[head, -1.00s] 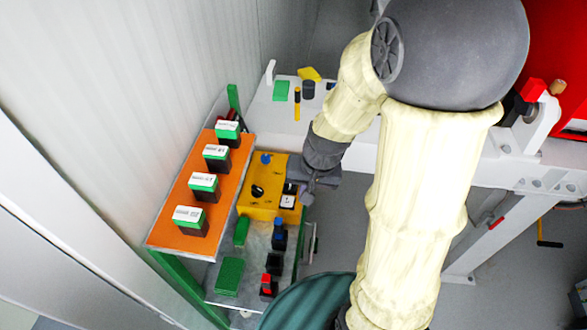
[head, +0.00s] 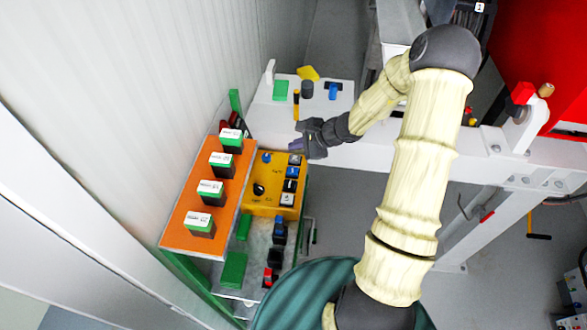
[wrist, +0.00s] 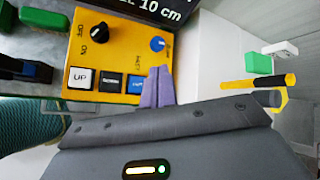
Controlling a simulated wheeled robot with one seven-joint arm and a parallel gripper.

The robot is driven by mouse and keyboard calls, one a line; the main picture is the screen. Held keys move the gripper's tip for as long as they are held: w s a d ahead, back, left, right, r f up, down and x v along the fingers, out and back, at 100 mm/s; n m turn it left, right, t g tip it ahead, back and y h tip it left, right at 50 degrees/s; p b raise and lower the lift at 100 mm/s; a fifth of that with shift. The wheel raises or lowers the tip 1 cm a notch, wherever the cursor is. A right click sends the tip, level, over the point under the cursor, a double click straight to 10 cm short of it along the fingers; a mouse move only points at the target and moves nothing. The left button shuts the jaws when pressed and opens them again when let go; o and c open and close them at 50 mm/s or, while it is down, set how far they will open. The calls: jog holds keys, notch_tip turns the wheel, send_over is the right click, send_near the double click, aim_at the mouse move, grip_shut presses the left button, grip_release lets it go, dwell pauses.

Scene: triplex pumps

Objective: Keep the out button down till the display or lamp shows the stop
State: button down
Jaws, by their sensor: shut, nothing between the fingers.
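The yellow control box (head: 262,205) stands on the bench beside the orange shelf; the wrist view shows its face (wrist: 108,50) up close. It has a white button marked UP (wrist: 82,78), a dark button (wrist: 110,82) and a blue-and-white button (wrist: 134,86). In the head view a further button (head: 295,159) sits at the row's far end. I cannot read which is the out button. My gripper (head: 296,147) is shut and empty by that far end; its purple fingers (wrist: 156,86) cover this part of the box in the wrist view. I cannot tell whether they touch a button.
The box also has a black OFF/ON knob (wrist: 99,29) and a blue knob (wrist: 157,44). A black sign (wrist: 150,10) reading "10 cm" is partly cut off. The orange shelf (head: 190,226) with green-topped blocks rises left. A white beam (head: 370,155) runs behind the gripper.

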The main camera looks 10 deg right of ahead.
jog(key=shift+f, duration=0.1)
jog(key=b, duration=0.4)
send_over(296, 172)
notch_tip(296, 172, down, 7)
jog(key=shift+r, duration=0.1)
jog(key=f+b, duration=0.2)
jog(key=shift+b, duration=0.35)
jog(key=shift+w+f+b, duration=0.1)
jog(key=shift+f+b, duration=0.75)
jog(key=shift+b, duration=0.55)
dwell(2.5)
jog(key=shift+r, duration=0.1)
dwell(0.5)
jog(key=shift+r+p, duration=0.55)
jog(key=shift+r, duration=0.3)
jog(key=shift+r+p, duration=1.6)
jog(key=shift+r, duration=0.9)
